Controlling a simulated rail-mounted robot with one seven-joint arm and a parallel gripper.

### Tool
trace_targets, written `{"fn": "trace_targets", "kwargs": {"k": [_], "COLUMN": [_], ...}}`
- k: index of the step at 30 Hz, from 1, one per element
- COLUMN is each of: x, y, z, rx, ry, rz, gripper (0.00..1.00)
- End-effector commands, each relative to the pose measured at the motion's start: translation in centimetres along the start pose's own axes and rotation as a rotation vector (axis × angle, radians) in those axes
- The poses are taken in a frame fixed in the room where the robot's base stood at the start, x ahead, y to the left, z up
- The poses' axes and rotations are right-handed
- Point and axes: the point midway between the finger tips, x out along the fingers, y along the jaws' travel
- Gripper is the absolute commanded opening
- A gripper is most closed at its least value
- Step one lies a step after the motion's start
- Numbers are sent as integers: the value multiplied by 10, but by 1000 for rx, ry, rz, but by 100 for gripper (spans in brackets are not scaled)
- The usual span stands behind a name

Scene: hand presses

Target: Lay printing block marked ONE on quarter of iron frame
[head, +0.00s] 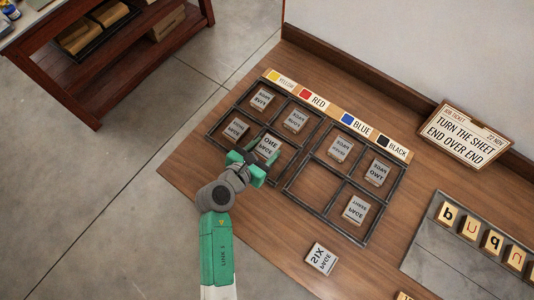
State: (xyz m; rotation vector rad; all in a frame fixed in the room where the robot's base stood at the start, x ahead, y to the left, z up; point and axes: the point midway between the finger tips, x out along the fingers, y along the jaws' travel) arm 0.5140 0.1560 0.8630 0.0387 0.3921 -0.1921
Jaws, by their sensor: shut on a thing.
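The printing block marked ONE (270,145) is grey with mirrored lettering. It shows over the near right quarter of the left iron frame (227,108). My gripper (256,164) is shut on this block at its near side. My green fingers hide the block's near edge, and I cannot tell whether it rests on the table or is held just above it. The right iron frame (324,221) has blocks in three quarters, including one marked TWO (377,172) and one marked THREE (356,209). Its near left quarter is bare.
Other blocks fill the left frame's remaining quarters. A SIX block (321,258) lies loose near the front. A colour strip (322,109) runs behind the frames. A ticket sign (463,133) and a grey tray of letter tiles (450,250) stand right.

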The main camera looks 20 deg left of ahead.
Motion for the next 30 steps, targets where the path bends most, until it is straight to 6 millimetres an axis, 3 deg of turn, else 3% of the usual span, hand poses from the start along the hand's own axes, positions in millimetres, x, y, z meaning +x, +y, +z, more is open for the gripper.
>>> {"fn": "trace_targets", "kwargs": {"k": [2, 6, 17, 18, 21, 30], "x": [8, 20, 20, 20, 20, 18], "y": [-7, -6, -6, -6, -6, -6], "z": [-2, -32, -34, -34, -34, -29], "rx": [2, -1, 1, 1, 1, 2], "ry": [0, 0, 0, 0, 0, -1], "rz": [-2, -1, -1, -2, -1, -1], "gripper": [26, 26, 26, 56, 72, 72]}}
